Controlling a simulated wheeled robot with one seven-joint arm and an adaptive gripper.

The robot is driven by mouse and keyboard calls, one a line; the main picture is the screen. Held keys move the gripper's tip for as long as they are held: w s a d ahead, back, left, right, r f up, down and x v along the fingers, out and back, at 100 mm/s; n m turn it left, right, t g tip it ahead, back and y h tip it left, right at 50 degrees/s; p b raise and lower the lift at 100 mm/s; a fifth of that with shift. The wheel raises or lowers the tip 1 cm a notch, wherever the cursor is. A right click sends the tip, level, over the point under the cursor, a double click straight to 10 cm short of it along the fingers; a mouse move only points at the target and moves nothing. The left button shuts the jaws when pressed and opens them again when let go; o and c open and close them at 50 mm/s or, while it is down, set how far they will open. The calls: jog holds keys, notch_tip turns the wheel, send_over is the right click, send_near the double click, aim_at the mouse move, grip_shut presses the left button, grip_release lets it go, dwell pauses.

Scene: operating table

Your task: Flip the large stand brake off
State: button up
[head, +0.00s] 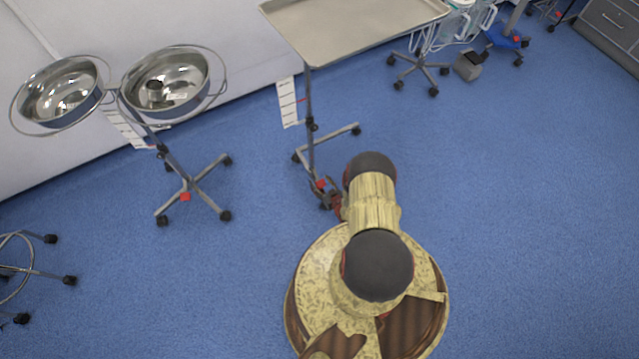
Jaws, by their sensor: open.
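The large stand seems to be the one with the flat metal tray (350,28), a thin upright post (310,150) and a low wheeled base (330,143). A small red brake tab (320,184) shows low down at the near end of this stand's base. My gripper (327,192) is open, low near the floor, right at the brake tab. It overlaps the near caster area. I cannot tell whether a finger touches the tab, or whether the brake is on or off. My arm hides part of the floor to the right of the stand.
A double-basin stand (172,165) with two steel bowls is at the left; its base has a red tab (185,197). Another wheeled stand (20,268) is at the far left edge. White wall panels are behind. Blue floor is clear to the right.

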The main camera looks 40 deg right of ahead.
jog(key=shift+w+d+f, duration=0.15)
jog(key=shift+w+f, duration=0.1)
jog(key=shift+w, duration=0.25)
jog(key=c, duration=0.4)
grip_shut()
